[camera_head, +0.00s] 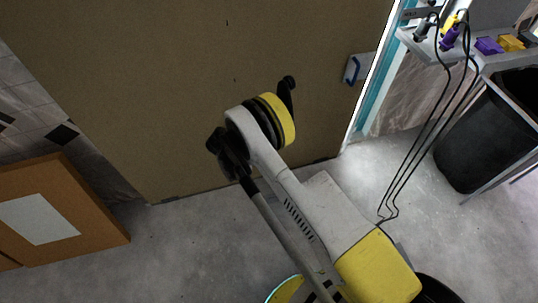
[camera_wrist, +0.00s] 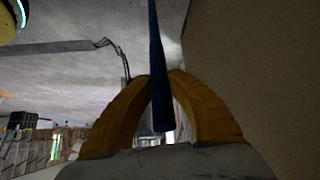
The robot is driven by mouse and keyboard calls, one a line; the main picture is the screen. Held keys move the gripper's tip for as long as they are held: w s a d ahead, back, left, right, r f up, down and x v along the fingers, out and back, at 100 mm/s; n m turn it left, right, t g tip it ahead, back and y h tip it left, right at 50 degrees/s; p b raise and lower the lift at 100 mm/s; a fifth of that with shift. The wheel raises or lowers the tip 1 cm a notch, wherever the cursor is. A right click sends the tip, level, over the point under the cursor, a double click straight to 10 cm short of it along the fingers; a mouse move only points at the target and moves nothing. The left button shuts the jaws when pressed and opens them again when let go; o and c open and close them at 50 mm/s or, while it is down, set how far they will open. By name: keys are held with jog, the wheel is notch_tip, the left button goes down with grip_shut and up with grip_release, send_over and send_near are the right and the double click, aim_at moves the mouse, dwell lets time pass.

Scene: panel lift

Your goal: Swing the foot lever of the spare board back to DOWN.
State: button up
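A large brown board (camera_head: 130,70) stands upright across the back in the head view. A plain brown face (camera_wrist: 260,70) fills the right side of the wrist view. A dark blue rod (camera_wrist: 156,60), seemingly the foot lever, comes in from the top of the wrist view and ends between my fingers. My gripper (camera_wrist: 164,78) has its two orange fingers drawn together, with the tips against both sides of the rod. In the head view I cannot make out the gripper fingers or the lever; my arm covers that area. The lever's pivot is out of view.
A blue handle (camera_head: 352,69) sits at the board's right side. At right are a shelf (camera_head: 430,45) with hanging black cables and a black bin (camera_head: 480,140). An orange-brown panel (camera_head: 100,205) with a white sheet leans at left. Grey floor (camera_head: 180,250) is clear in front.

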jog(key=o, duration=0.4)
jog(key=shift+d+f, duration=0.1)
jog(key=shift+o, duration=0.2)
jog(key=v, duration=1.2)
jog(key=shift+c, duration=0.2)
